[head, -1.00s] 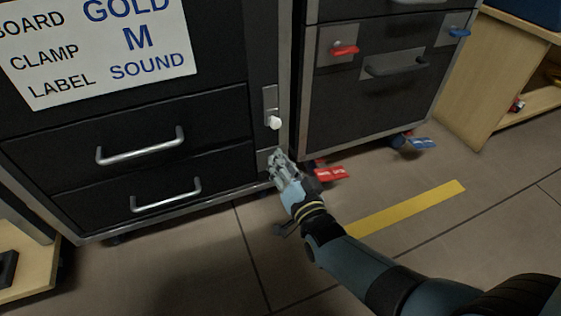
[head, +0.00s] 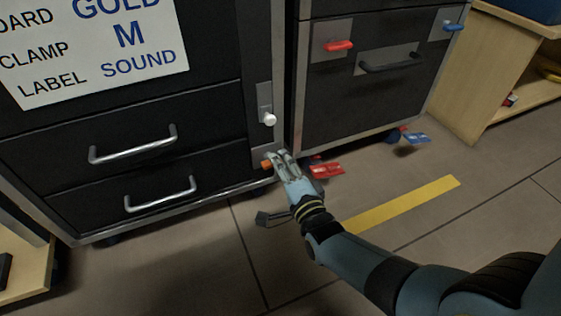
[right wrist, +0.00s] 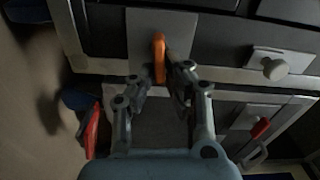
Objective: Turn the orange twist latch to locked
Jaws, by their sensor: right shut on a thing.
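The orange twist latch (head: 266,164) is low on the right edge of the left black cabinet, below a white knob. In the right wrist view the orange latch handle (right wrist: 159,57) stands upright in the picture on a grey plate. My right gripper (head: 281,160) reaches it from the lower right. In the right wrist view the fingertips of my right gripper (right wrist: 160,78) are on both sides of the latch's lower end, shut on it. The fingers partly hide the latch in the head view. My left gripper is not in view.
A white knob (head: 270,119) sits just above. A second black cabinet (head: 370,95) with a red latch (head: 339,46) and a blue latch (head: 453,27) stands close on the right. Red pedal (head: 327,169) and blue pedal (head: 418,138) stick out at floor level. Open floor lies in front.

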